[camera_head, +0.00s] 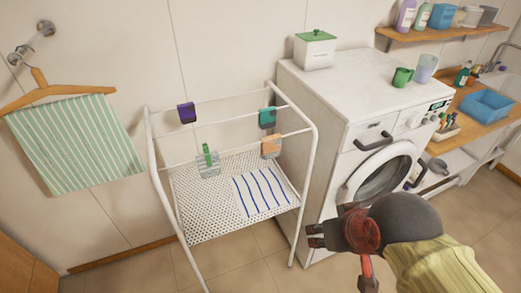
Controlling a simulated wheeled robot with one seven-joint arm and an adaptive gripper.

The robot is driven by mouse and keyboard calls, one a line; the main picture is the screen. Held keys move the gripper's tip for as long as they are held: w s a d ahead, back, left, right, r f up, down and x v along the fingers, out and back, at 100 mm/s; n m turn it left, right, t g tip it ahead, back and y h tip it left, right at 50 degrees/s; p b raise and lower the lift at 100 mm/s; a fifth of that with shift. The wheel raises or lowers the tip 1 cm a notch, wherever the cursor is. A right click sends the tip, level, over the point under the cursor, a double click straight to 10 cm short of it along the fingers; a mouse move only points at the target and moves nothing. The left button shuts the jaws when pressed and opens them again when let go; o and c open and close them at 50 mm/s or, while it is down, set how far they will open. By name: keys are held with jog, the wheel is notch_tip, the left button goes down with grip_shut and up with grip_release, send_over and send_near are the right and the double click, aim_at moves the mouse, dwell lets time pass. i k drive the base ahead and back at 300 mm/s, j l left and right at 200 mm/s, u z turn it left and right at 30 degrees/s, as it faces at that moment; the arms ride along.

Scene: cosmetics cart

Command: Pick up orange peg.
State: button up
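The orange peg (271,146) sits on the lower front rail of the white drying rack (310,150), near its right end. Pale material shows around its lower part, and I cannot tell where peg and material part. My gripper (312,236) is below and to the right of the orange peg, beside the rack's right legs and in front of the washing machine. Its two dark fingers point left and stand apart with nothing visible between them. It is clear of the peg.
The washing machine (320,140) stands close to the right. Floor in front is clear.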

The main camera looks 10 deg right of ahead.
aim_at(442, 122)
jog(key=u, duration=0.15)
jog(key=z, duration=1.65)
jog(key=i+z, duration=0.35)
jog(key=i, duration=2.2)
